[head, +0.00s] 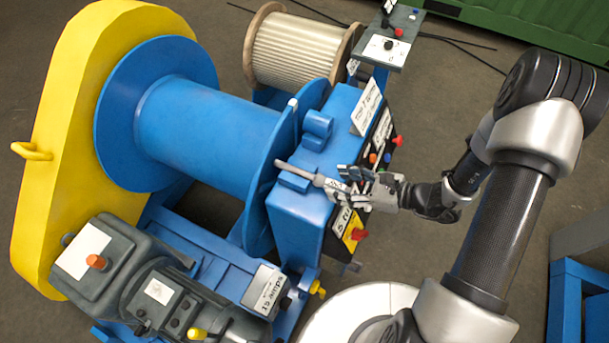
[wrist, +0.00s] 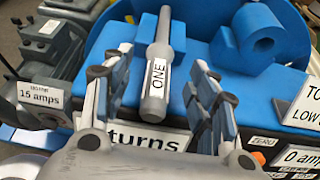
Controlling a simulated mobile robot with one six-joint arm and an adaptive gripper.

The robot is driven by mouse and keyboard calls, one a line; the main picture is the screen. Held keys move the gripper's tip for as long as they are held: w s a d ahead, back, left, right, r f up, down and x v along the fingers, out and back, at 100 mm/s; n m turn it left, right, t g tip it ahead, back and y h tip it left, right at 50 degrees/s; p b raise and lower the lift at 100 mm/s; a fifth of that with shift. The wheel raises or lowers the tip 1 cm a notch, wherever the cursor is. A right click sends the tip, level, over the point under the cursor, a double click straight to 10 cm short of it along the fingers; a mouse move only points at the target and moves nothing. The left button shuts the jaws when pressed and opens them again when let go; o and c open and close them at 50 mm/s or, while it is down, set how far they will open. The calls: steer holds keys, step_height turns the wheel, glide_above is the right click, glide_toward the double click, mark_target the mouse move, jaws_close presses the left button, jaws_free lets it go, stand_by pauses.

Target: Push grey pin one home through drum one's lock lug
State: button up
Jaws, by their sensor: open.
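Grey pin one (head: 299,172) lies along the top of the blue housing, its thin end toward the flange of blue drum one (head: 205,120). In the wrist view the pin (wrist: 158,75) carries a label reading ONE, and its thick end faces me. My gripper (head: 343,186) is open, with one finger on each side of the pin's thick end; in the wrist view the gripper (wrist: 160,88) shows a gap on both sides. A rounded blue lug (head: 318,128) stands beside the pin on the housing. I cannot tell whether the pin's tip enters a lug.
A panel with knobs and labels (head: 380,140) runs along the housing's right side. A yellow guard (head: 60,130) and a grey motor (head: 120,270) stand left. A rope-wound drum (head: 300,50) and a control stand (head: 385,48) are behind.

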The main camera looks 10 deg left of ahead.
mark_target(330, 182)
steer(key=b+x, duration=0.1)
steer(key=x, duration=0.4)
steer(key=shift+w+a+f+b, duration=0.1)
steer(key=shift+a+b, duration=0.3)
steer(key=shift+c, duration=0.6)
jaws_close()
